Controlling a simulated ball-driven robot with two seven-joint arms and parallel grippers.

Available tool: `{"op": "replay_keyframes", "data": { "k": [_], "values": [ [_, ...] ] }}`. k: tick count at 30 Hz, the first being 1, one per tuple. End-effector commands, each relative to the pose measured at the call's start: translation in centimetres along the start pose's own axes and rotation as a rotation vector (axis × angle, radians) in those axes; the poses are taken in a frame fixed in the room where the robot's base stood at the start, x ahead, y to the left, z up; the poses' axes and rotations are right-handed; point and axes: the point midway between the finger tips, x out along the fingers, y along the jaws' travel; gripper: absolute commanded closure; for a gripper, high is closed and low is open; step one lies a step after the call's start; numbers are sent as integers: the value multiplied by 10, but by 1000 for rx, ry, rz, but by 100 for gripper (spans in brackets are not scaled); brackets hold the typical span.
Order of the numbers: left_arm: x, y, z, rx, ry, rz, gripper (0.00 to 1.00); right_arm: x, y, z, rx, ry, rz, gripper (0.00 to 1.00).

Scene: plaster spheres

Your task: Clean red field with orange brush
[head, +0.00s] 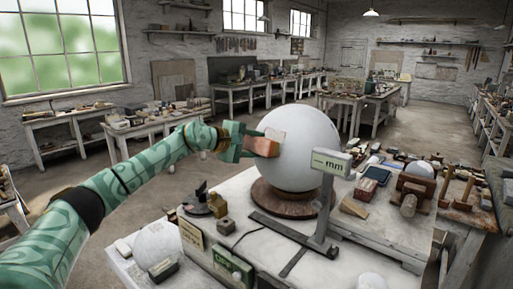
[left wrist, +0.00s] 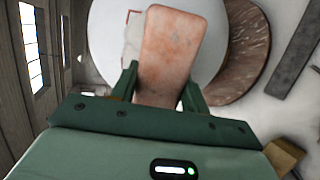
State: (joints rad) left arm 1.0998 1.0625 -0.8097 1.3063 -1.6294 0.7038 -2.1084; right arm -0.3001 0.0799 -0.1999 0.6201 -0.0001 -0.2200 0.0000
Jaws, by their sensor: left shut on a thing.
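My left gripper (head: 238,142) is shut on the orange brush (head: 264,148), a block-shaped thing at the left side of the big white plaster sphere (head: 306,150). In the left wrist view the brush (left wrist: 168,50) sticks out between the two green fingers (left wrist: 158,88), with the sphere (left wrist: 105,40) behind it. The brush lies against or very near the sphere; I cannot tell if it touches. A thin red outline (left wrist: 128,17) on the sphere shows beside the brush and marks the red field, partly hidden by the brush. My right gripper is not in view.
The sphere sits on a round brown base (head: 292,199) on the white workbench (head: 345,255). A gauge with an "mm" display (head: 332,162) stands close at its right. A smaller white sphere (head: 157,243) and small blocks crowd the front left. Several tools lie at the right.

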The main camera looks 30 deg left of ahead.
Motion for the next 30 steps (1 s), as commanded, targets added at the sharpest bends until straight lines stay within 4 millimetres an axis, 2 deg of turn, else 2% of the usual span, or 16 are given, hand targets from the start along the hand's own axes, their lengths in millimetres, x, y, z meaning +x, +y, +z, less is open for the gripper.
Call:
{"op": "replay_keyframes", "data": {
  "k": [6,11,30],
  "values": [
    [0,-1,-10,-2,0,2,80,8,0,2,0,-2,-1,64],
    [-1,1,-11,1,-1,2,80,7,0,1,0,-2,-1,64],
    [2,4,26,1,0,1,80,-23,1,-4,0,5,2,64]
  ]
}}
